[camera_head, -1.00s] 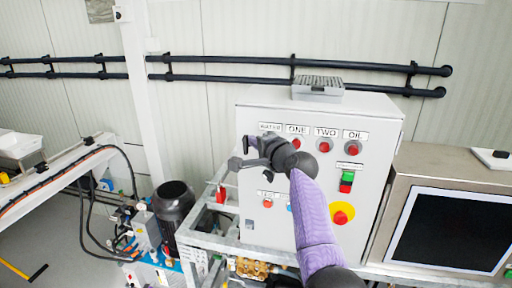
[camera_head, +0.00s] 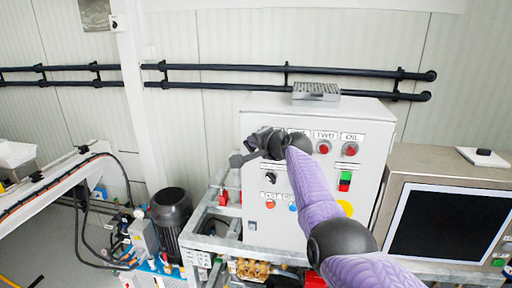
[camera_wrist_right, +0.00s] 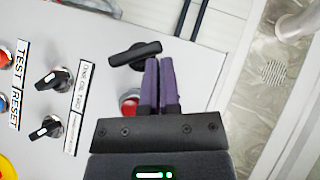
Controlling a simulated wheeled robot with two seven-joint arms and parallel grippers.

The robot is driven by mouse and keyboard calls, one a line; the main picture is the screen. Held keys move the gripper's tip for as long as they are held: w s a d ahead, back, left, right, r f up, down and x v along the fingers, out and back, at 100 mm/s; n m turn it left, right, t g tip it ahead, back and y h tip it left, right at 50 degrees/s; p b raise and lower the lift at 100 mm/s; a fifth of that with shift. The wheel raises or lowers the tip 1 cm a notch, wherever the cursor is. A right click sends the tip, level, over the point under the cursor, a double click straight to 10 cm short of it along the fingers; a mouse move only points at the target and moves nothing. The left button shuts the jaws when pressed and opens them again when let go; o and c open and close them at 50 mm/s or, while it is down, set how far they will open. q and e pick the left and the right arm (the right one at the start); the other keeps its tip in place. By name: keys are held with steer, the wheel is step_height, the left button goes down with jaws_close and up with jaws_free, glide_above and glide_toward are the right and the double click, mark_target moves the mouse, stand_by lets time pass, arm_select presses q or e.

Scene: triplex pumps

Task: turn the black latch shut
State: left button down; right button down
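The black latch (camera_wrist_right: 134,53) is a short bar handle on the grey control box, near its edge in the right wrist view. It lies slightly tilted across the picture. My right gripper (camera_wrist_right: 159,60) has its two purple fingers together with nothing visible between them. Their tips are just beside the latch's right end; I cannot tell whether they touch it. In the head view my right gripper (camera_head: 240,160) is at the upper left edge of the box, and I cannot clearly separate the latch from the dark gripper there. My left gripper is out of view.
The control box (camera_head: 290,225) carries red buttons (camera_head: 350,149), and black knobs (camera_wrist_right: 52,79) show close by in the wrist view. A screen unit (camera_head: 448,225) stands to the right. A black motor (camera_head: 171,210) stands lower left. Space left of the box's upper edge is free.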

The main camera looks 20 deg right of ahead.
steer(key=shift+w+a+r, duration=0.15)
steer(key=shift+w+a, duration=0.1)
steer(key=shift+w+a+b, duration=0.3)
steer(key=shift+w+a, duration=0.05)
steer(key=shift+a, duration=0.25)
steer(key=shift+w+a, duration=0.25)
steer(key=shift+a, duration=0.05)
stand_by(1.2)
